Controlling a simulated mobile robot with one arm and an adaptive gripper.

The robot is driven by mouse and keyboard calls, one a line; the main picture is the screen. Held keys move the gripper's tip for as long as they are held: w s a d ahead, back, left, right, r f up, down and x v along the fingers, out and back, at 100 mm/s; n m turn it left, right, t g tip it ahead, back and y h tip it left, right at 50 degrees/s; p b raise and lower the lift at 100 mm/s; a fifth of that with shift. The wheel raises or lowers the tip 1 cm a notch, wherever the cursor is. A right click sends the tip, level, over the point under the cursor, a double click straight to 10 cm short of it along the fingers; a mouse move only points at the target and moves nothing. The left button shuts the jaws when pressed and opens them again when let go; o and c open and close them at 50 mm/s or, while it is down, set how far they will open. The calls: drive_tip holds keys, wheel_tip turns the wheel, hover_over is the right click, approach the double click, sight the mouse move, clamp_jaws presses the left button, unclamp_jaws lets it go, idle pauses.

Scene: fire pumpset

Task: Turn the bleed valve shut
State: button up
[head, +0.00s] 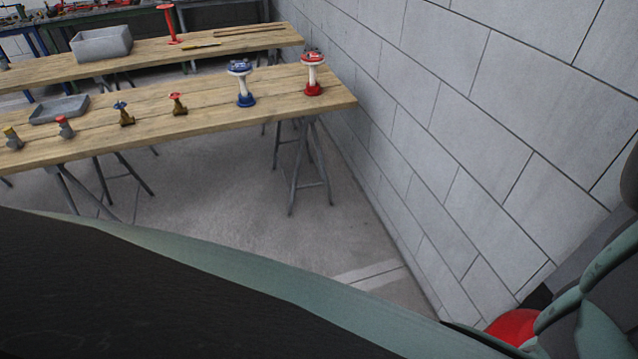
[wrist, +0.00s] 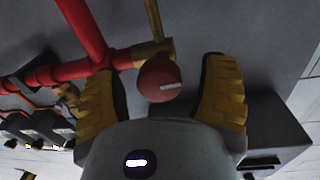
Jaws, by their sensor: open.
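In the wrist view, a round red knob (wrist: 153,86) with a white bar mark sits at a brass fitting (wrist: 150,52) on the red pipework; I take it to be the bleed valve's handle. My gripper (wrist: 162,76) is open, with one yellow finger to the left of the knob and one to the right. Gaps show between the knob and both fingers. In the head view neither my gripper nor this knob can be made out.
Red pipes (wrist: 88,35) run close to the left finger. A dark grey box (wrist: 275,135) stands at the right. In the head view, a wooden bench (head: 205,92) holds several small valves, and a block wall (head: 480,130) rises at the right. A red rounded part (head: 515,327) shows lower right.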

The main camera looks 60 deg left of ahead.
drive_tip(key=shift+c, duration=0.3)
drive_tip(key=c, duration=1.1)
drive_tip(key=shift+c, duration=0.3)
